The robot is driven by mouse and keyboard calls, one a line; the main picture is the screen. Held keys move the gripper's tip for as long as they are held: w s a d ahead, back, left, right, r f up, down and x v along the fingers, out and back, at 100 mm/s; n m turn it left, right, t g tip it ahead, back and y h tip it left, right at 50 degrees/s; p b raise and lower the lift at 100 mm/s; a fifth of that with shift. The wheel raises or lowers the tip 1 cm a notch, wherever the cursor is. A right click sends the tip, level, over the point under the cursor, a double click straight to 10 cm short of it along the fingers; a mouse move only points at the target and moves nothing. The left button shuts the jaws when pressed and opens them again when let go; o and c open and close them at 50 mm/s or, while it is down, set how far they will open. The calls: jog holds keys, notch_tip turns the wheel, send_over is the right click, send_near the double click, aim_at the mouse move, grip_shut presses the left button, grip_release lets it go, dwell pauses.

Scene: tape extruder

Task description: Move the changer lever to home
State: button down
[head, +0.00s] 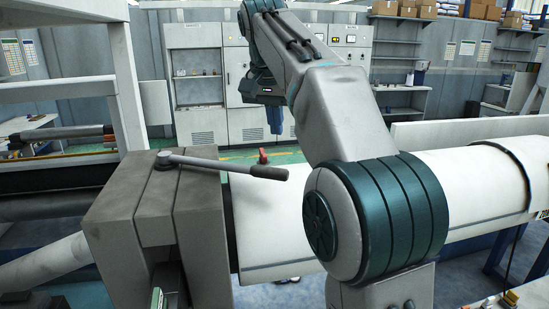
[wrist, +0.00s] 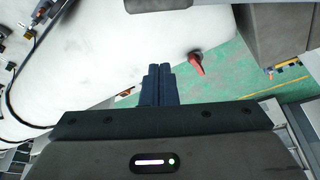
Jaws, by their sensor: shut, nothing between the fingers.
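The changer lever (head: 222,164) is a grey rod pivoted on top of the grey changer block (head: 150,195). It points right and slightly down, with its dark grip (head: 268,172) extending past the block's right side. My gripper (head: 274,130) hangs fingers down beyond the lever's grip end, apart from it. Its blue fingers are together and empty, and they show in the wrist view (wrist: 158,72). A small red handle (head: 262,156) stands behind the lever's grip and shows right of my fingers in the wrist view (wrist: 196,64). I cannot make out the lever clearly in the wrist view.
A large white cylinder (head: 470,182) runs right from the block, behind my arm. Grey cabinets (head: 200,95) stand at the back. A white frame (head: 125,85) rises at left. Open green floor (wrist: 226,72) shows beyond the red handle.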

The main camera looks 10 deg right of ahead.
jog(key=x, duration=0.8)
jog(key=shift+s+f, duration=0.1)
jog(key=s+a, duration=0.2)
jog(key=s, duration=0.1)
jog(key=shift+s, duration=0.1)
